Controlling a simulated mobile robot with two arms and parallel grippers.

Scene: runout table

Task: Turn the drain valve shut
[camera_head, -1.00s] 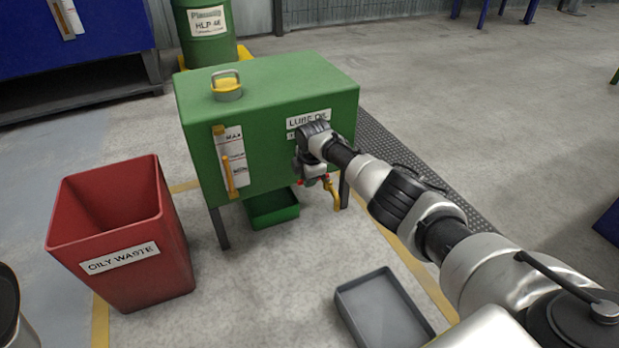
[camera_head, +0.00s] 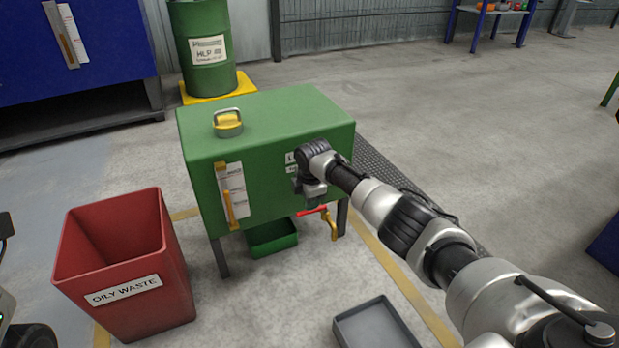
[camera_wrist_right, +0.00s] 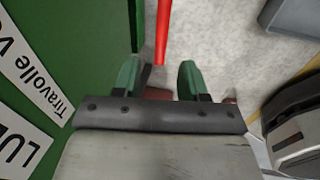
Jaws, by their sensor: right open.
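The drain valve is a brass tap (camera_head: 332,226) low on the front of the green lube oil tank (camera_head: 265,115). Its red lever (camera_head: 312,212) lies about level, pointing left along the tank front from the tap. My right gripper (camera_head: 313,197) is just above the lever, pointing down, partly hidden by its own wrist. In the right wrist view its green fingertips (camera_wrist_right: 161,82) are apart, and the red lever (camera_wrist_right: 163,28) runs from the top edge to the gap between them. Whether they touch it I cannot tell. My left gripper is not in view.
A green drip tray (camera_head: 272,238) sits under the tank. A red oily waste bin (camera_head: 125,265) stands left. A grey tray (camera_head: 372,330) lies on the floor in front. A green drum (camera_head: 205,50) stands behind. Open floor lies to the right.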

